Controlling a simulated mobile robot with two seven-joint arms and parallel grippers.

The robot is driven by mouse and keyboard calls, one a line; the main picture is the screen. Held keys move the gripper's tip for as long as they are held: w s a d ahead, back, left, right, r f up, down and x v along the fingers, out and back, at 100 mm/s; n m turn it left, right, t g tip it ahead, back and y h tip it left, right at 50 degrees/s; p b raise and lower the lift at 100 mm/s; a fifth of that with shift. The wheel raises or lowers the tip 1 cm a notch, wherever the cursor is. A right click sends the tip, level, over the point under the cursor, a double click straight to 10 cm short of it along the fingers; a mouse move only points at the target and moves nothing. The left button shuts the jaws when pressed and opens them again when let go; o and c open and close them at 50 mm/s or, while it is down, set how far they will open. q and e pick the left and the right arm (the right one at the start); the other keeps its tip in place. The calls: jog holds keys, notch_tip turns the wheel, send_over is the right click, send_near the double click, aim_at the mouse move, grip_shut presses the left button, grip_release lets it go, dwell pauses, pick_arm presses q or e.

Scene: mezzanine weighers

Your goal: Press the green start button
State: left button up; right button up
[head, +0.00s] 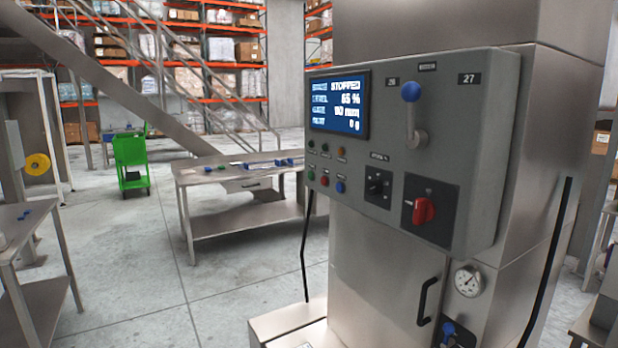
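The green start button (311,175) is a small round button at the lower left of the grey control panel (468,95). A red button (324,181) and a blue button (340,187) sit to its right in the same row. Above them are small indicator lamps, two dark green and one orange (341,151). The blue screen (339,103) reads "STOPPED" on its top line, with 65 % below. Neither of my grippers is in the head view.
The panel also carries a blue-knobbed lever (411,93), a black dial (376,187) and a red rotary switch (424,211). A steel table (226,176) stands behind, left of the machine. A green cart (131,160) is farther back. Floor at left-centre is open.

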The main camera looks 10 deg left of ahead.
pick_arm(q)
grip_shut()
dwell(1.5)
